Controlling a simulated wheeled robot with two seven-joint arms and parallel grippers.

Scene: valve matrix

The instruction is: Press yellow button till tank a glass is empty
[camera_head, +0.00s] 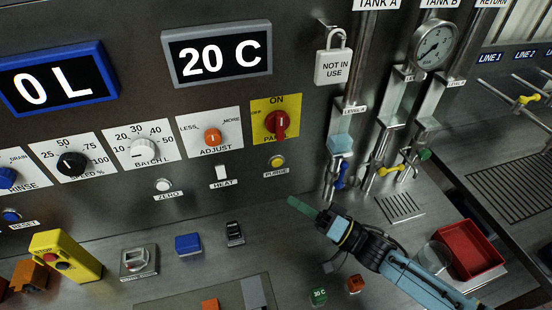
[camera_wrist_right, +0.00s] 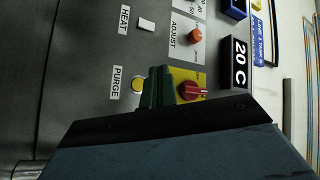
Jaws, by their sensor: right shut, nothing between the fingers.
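The yellow button (camera_head: 277,162) sits on the steel panel above its PURGE label, below the red knob on its yellow plate. It also shows in the right wrist view (camera_wrist_right: 137,84), just left of my green fingertips. The tank A glass (camera_head: 343,125) is an upright tube under the TANK A pipe, with light blue liquid (camera_head: 341,145) in its lower part. My right gripper (camera_head: 294,203) is shut and empty. In the head view its fingertips are below and a little right of the button; I see no contact. The fingers also show in the right wrist view (camera_wrist_right: 156,88). My left gripper is out of view.
The red rotary knob (camera_head: 277,123) and orange ADJUST knob (camera_head: 212,137) are near the button. A padlock tag (camera_head: 334,66) hangs above the tank A glass. A blue valve handle (camera_head: 341,176) is below it. A red tray (camera_head: 470,249) is at right.

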